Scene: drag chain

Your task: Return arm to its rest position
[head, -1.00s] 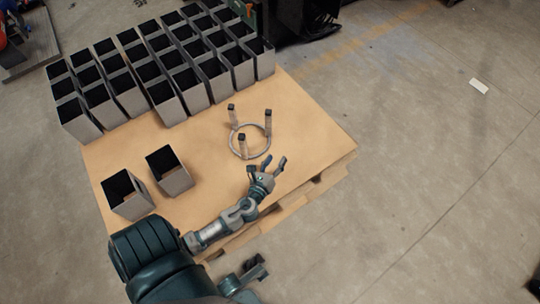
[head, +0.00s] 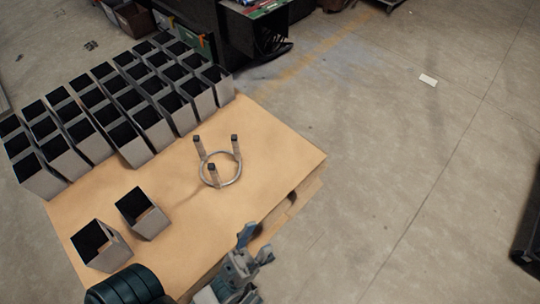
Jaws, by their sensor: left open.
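My left arm comes in at the bottom left, with its dark green link at the picture's bottom edge. My left gripper (head: 256,246) is open and empty, its fingers apart. In the picture it lies just below the front edge of the wooden table (head: 270,150), apart from the things on top. A grey ring with three upright dark-topped posts (head: 234,173) stands on the table, above and left of the gripper. Nothing touches the ring. My right gripper cannot be made out.
Several open grey rectangular boxes (head: 150,125) stand in close rows at the table's far left. Two more boxes (head: 152,222) stand apart near its front left. Dark equipment (head: 255,35) stands on the floor behind the table.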

